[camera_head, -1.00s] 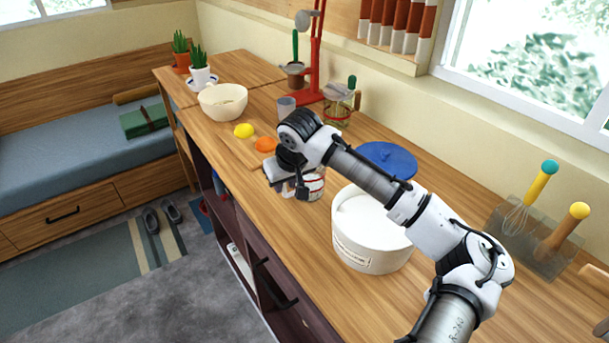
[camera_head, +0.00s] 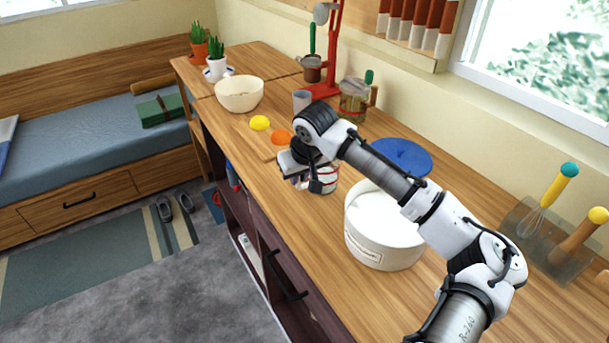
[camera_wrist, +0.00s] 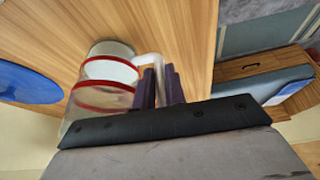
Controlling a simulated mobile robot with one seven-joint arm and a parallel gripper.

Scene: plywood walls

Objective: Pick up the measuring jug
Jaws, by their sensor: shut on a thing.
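The measuring jug (camera_head: 328,180) stands on the wooden counter (camera_head: 285,205), partly hidden behind my gripper in the head view. In the wrist view the jug (camera_wrist: 108,72) is a clear and whitish vessel with red bands and a pale handle (camera_wrist: 152,62). My gripper (camera_head: 296,180) is at the jug's side. In the wrist view its dark fingers (camera_wrist: 160,86) are shut on the handle. Whether the jug's base touches the counter is hard to tell.
A white tub (camera_head: 383,232) stands close to the jug, below my forearm. A blue lid (camera_head: 402,157), glass jar (camera_head: 353,102), grey cup (camera_head: 301,99), yellow fruit (camera_head: 260,123), orange fruit (camera_head: 281,138) and cream bowl (camera_head: 239,95) are around. The counter's front edge is near.

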